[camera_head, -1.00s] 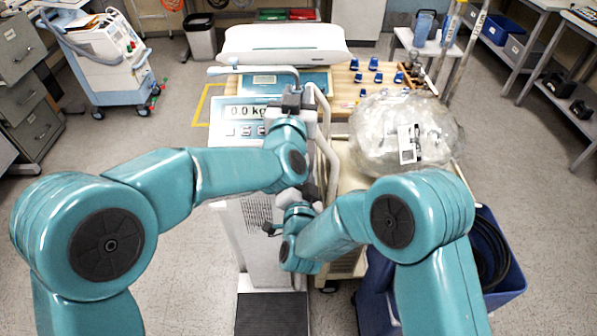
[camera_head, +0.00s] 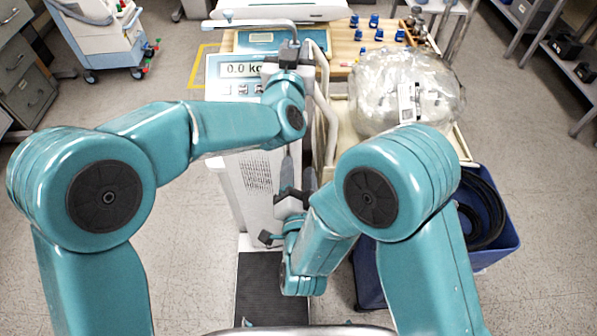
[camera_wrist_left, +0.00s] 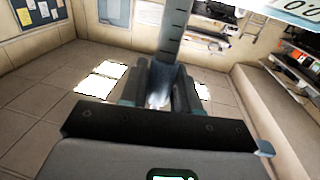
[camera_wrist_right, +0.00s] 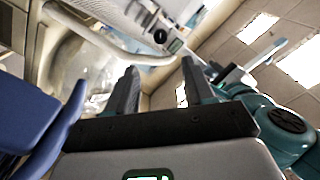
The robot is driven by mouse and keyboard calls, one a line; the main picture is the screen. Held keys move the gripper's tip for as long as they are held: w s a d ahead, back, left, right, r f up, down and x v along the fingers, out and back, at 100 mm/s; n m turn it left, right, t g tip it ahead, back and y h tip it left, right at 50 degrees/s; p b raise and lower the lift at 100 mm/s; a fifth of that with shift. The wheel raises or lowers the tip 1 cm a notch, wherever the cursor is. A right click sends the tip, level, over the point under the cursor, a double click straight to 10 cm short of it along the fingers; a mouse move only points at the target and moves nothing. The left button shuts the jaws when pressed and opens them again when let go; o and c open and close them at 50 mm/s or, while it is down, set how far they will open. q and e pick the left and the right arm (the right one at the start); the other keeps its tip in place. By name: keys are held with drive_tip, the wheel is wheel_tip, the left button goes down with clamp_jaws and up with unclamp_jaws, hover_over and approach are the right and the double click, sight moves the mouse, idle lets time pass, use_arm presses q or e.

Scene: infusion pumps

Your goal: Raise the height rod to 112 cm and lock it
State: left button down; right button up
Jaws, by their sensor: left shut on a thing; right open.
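The grey height rod, with tick marks, shows upright in the left wrist view (camera_wrist_left: 173,38). Its flat horizontal headpiece (camera_head: 250,22) extends left above the scale's display panel (camera_head: 240,70) in the head view. My left gripper (camera_head: 290,52) is shut on the height rod, just below the headpiece; its fingers (camera_wrist_left: 160,76) flank the rod. My right gripper (camera_head: 298,172) is open, low in front of the scale column and empty. In the right wrist view its fingers (camera_wrist_right: 158,75) stand apart, with a round black knob (camera_wrist_right: 160,36) beyond them. I cannot read the rod's numbers.
The scale's platform (camera_head: 272,290) lies below. A curved white handrail (camera_head: 325,110) rises close to the right of both grippers. A clear plastic-wrapped bundle (camera_head: 405,90) and a blue bin (camera_head: 490,220) crowd the right side. Floor at the left is free.

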drive_tip(key=w+n, duration=1)
drive_tip(key=w, duration=0.2)
idle(0.6)
drive_tip(key=shift+w+a+r, duration=0.1)
clamp_jaws()
